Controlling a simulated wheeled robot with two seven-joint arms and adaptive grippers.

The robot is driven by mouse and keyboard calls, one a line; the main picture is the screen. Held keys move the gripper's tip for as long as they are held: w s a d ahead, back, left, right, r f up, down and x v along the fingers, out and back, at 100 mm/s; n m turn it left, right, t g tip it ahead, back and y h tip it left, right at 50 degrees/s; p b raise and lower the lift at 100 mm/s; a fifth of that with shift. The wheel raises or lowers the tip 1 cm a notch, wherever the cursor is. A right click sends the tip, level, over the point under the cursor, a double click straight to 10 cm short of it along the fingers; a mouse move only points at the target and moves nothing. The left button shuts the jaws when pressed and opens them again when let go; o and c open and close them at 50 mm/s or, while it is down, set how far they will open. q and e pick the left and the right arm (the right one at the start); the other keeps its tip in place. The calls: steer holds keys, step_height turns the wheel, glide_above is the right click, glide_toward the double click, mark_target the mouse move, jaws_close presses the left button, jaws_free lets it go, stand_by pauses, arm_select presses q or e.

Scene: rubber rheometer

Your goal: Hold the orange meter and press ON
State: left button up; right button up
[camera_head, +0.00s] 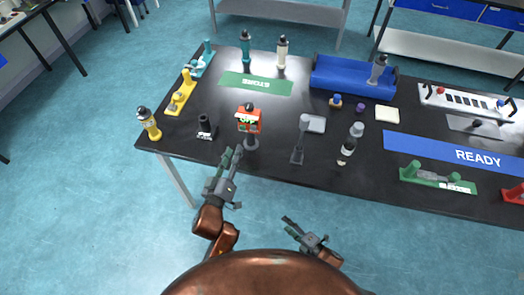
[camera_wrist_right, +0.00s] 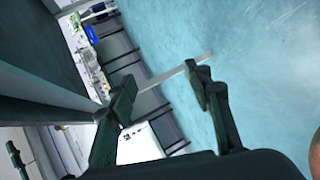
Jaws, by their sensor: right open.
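The orange meter (camera_head: 248,119) stands on a dark grey stand (camera_head: 251,142) near the front edge of the black table, left of the middle. Its face has a dark and green marking, but I cannot make out the ON button. My left gripper (camera_head: 232,157) is just in front of and left of the stand, at the table's front edge. Its fingers look slightly parted with nothing seen between them. My right gripper (camera_head: 296,227) is open and empty, low in front of the table. In the right wrist view its fingers (camera_wrist_right: 165,92) are apart over the floor.
Behind are a green mat (camera_head: 256,84) and a blue bin (camera_head: 340,90). Floor before the table is clear.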

steer(key=s+a+r+n+g+y, duration=0.2)
steer(key=a+r+n+y, duration=0.2)
steer(key=a+r+n, duration=0.6)
steer(key=s+a+r+n+g+y, duration=0.1)
steer(key=a+r+n+g+y, duration=0.25)
steer(key=a+r+n, duration=0.75)
steer(key=m+t+h, duration=0.4)
steer(key=t+h, duration=0.3)
steer(key=t, duration=0.4)
glide_toward(253, 138)
steer(key=shift+w+a+r, duration=0.25)
steer(key=shift+w+a, duration=0.1)
steer(key=shift+a, duration=0.15)
steer(key=shift+w+a+r, duration=0.2)
steer(key=shift+w+a, duration=0.1)
steer(key=shift+a, duration=0.2)
steer(key=shift+w+d+h, duration=0.2)
steer(key=shift+w+h, duration=0.05)
steer(key=shift+w, duration=0.35)
steer(key=x, duration=0.7)
steer(key=shift+w+a+f, duration=0.1)
steer(key=shift+w+f, duration=0.05)
steer(key=shift+w, duration=0.05)
